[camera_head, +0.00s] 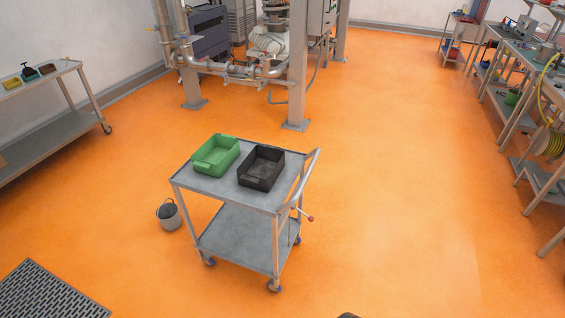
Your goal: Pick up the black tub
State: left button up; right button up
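The black tub (262,167) sits upright on the top shelf of a grey metal cart (225,191), on the right half near the cart's push handle. It looks empty. A green tub (215,156) stands just to its left on the same shelf. Neither of my grippers shows in the head view. A small dark shape at the bottom edge of the picture is cut off, and I cannot tell what it is.
The cart's handle (311,165) rises at its right side. A grey bucket (168,215) stands on the floor left of the cart. A floor grate (46,291) lies at lower left. Benches line both sides; pipework stands behind. Orange floor (400,200) is clear right of the cart.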

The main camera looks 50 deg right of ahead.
aim_at(260, 171)
jog(key=z, duration=1.35)
